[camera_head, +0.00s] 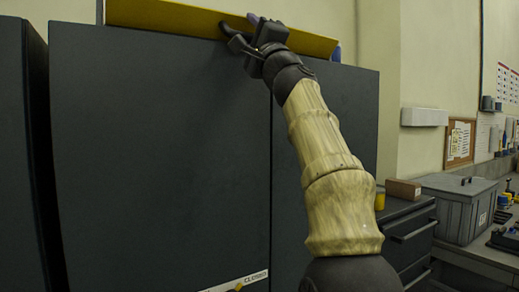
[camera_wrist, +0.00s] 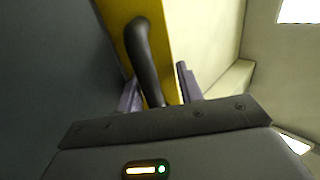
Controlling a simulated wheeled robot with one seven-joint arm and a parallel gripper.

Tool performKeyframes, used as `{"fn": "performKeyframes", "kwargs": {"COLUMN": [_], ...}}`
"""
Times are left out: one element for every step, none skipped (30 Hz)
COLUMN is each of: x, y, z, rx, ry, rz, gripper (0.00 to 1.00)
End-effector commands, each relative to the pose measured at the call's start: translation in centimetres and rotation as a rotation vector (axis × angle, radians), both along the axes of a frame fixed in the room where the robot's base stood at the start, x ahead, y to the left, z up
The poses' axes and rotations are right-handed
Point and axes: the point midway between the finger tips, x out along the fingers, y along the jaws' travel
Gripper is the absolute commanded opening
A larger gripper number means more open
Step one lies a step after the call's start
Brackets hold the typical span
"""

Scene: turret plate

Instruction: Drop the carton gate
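A long yellow panel (camera_head: 180,17), which I take to be the carton gate, lies along the top of a dark cabinet. A dark curved handle (camera_wrist: 145,50) stands out from the yellow panel in the wrist view. My gripper (camera_wrist: 160,88) is at this handle, with one finger on each side of it. The fingers stand apart, and a gap shows between the handle and the right finger. In the head view my gripper (camera_head: 252,27) is at the panel's right half, and its fingertips are partly hidden.
The dark cabinet front (camera_head: 160,150) fills the left and middle of the head view. To the right are a dark drawer unit (camera_head: 408,235), a small brown box (camera_head: 403,190) and a grey lidded bin (camera_head: 462,208). A white box (camera_head: 424,117) is on the wall.

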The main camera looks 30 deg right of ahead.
Motion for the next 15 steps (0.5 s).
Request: {"fn": "performKeyframes", "kwargs": {"x": [-0.04, -0.06, -0.04, -0.01, 0.01, 0.02, 0.04, 0.08, 0.07, 0.09, 0.11, 0.14, 0.14, 0.15, 0.18], "y": [-0.06, -0.07, -0.05, -0.04, -0.08, -0.07, -0.06, -0.09, -0.08, -0.05, -0.08, -0.13, -0.10, -0.07, -0.09], "z": [0.67, 0.72, 0.84, 0.90, 0.93, 0.99, 1.05, 1.07, 1.14, 1.18, 1.23, 1.25, 1.30, 1.35, 1.39], "rx": [-0.001, -0.001, -0.002, -0.001, -0.001, -0.001, -0.002, -0.003, -0.003, -0.003, -0.004, -0.003, -0.004, -0.004, -0.004], "ry": [0.017, 0.026, 0.040, 0.049, 0.060, 0.072, 0.081, 0.091, 0.102, 0.111, 0.119, 0.131, 0.139, 0.147, 0.158], "rz": [-0.004, -0.004, -0.003, -0.002, -0.003, -0.005, -0.004, -0.004, -0.004, -0.004, -0.004, -0.005, -0.005, -0.004, -0.004], "gripper": [0.36, 0.36, 0.36, 0.36, 0.36, 0.36, 0.36, 0.36, 0.36, 0.36, 0.36, 0.36, 0.36, 0.36, 0.36]}}
